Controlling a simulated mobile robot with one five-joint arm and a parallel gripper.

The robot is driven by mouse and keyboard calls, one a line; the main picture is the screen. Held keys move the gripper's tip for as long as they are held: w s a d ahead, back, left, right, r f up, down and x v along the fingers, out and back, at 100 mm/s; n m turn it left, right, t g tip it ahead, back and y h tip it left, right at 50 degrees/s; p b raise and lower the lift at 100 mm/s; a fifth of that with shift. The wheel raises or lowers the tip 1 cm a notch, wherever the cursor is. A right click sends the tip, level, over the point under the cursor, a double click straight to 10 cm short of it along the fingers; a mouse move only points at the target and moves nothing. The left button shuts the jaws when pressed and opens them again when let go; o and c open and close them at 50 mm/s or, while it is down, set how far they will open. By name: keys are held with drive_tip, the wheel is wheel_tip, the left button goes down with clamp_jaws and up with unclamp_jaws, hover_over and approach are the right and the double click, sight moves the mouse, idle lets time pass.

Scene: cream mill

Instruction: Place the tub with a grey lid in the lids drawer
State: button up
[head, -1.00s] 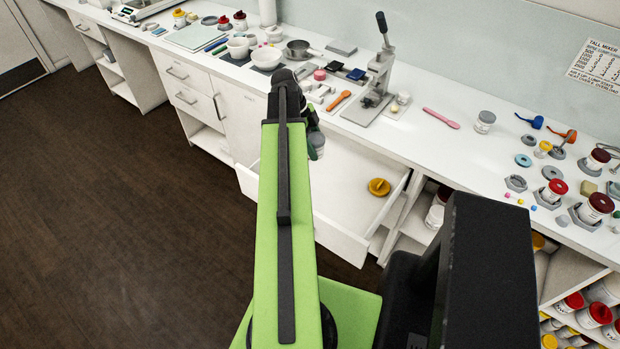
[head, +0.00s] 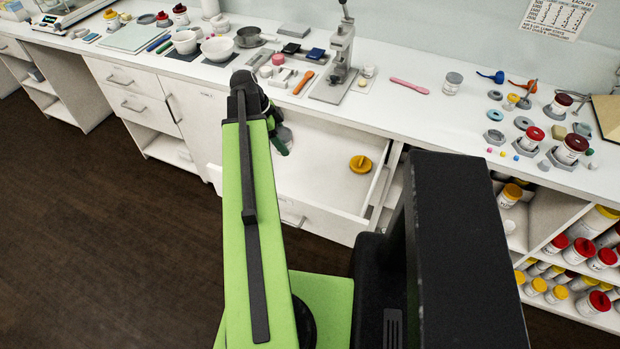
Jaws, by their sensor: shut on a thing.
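My gripper (head: 275,128) is at the far end of my green arm, over the left part of an open white drawer. It is shut on a small, pale, grey-topped tub (head: 285,137), which is mostly hidden by the arm and hangs above the drawer floor. The open drawer (head: 330,220) has a yellow lid (head: 360,164) lying in its right part. Another tub with a grey lid (head: 452,83) stands upright on the counter.
A lever press (head: 338,60), a pink spatula (head: 409,86) and an orange spatula (head: 303,82) are on the white counter (head: 420,115). Red-lidded tubs (head: 572,148) stand at the right, with shelves of tubs below. The drawer floor around the yellow lid is clear.

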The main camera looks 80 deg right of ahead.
drive_tip(key=s+f+n+b, duration=0.1)
drive_tip(key=s+f+b, duration=0.2)
drive_tip(key=s+f, duration=0.25)
drive_tip(key=w+f+b, duration=0.2)
drive_tip(key=w, duration=0.1)
drive_tip(key=w+f+b, duration=0.2)
drive_tip(key=w+f, duration=0.1)
drive_tip(key=w, duration=0.1)
drive_tip(key=w+f+b, duration=0.2)
drive_tip(key=w+b, duration=0.1)
drive_tip(key=w, duration=0.1)
drive_tip(key=shift+w+a+f, duration=0.15)
drive_tip(key=shift+a, duration=0.2)
drive_tip(key=shift+w, duration=0.35)
wheel_tip(320, 180, down, 4)
drive_tip(key=b, duration=0.4)
drive_tip(key=shift+f+b, duration=0.2)
drive_tip(key=shift+b, duration=0.1)
drive_tip(key=shift+r, duration=0.25)
drive_tip(key=shift+f, duration=0.2)
drive_tip(key=o, duration=1.5)
